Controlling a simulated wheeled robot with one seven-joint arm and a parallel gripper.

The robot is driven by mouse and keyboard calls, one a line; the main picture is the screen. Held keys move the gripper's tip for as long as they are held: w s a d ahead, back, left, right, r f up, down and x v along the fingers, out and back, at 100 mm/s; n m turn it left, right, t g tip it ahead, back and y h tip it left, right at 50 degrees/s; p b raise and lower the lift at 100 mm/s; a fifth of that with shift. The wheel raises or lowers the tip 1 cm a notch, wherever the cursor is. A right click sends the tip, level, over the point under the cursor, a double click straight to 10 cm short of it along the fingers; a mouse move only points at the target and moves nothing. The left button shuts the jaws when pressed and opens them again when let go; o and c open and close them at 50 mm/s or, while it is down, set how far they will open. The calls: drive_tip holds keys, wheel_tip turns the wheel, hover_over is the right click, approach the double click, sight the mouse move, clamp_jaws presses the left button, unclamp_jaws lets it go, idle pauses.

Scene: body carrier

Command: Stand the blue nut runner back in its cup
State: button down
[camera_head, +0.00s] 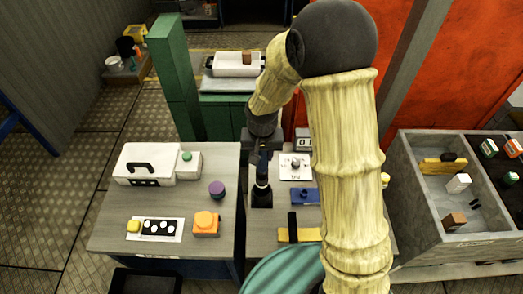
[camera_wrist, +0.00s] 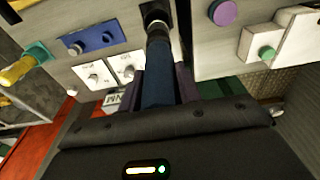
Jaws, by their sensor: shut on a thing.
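The blue nut runner (camera_wrist: 158,78) is upright between the two fingers of my gripper (camera_wrist: 160,90), which is shut on its blue body. In the head view the nut runner (camera_head: 262,168) hangs below my gripper (camera_head: 263,148), with its dark lower end pointing down. The black cup (camera_head: 262,201) is at the left edge of the right-hand table, straight under the tool. In the wrist view the tool's tip overlaps the cup (camera_wrist: 152,9). I cannot tell how deep the tip sits in it, as the tool hides the opening.
White plates with knobs (camera_head: 295,165) and a blue block (camera_head: 305,196) lie right of the cup. A purple knob (camera_head: 216,189) and a white case (camera_head: 145,165) are on the left table. A gap separates the tables. A grey bin (camera_head: 410,200) stands at right.

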sight(262, 164)
drive_tip(key=shift+f, duration=0.1)
wheel_tip(262, 164, down, 3)
drive_tip(key=shift+w+r+b, duration=0.15)
drive_tip(key=shift+r+b, duration=0.05)
drive_tip(key=shift+b, duration=1.05)
drive_tip(key=shift+s+f+b, duration=0.25)
drive_tip(key=shift+f+b, duration=0.65)
drive_tip(key=shift+f, duration=0.15)
drive_tip(key=shift+w+r, duration=0.1)
drive_tip(key=shift+w, duration=0.05)
drive_tip(key=shift+s+r, duration=0.1)
drive_tip(key=shift+s, duration=0.2)
drive_tip(key=shift+w+f, duration=0.2)
drive_tip(key=shift+w, duration=0.05)
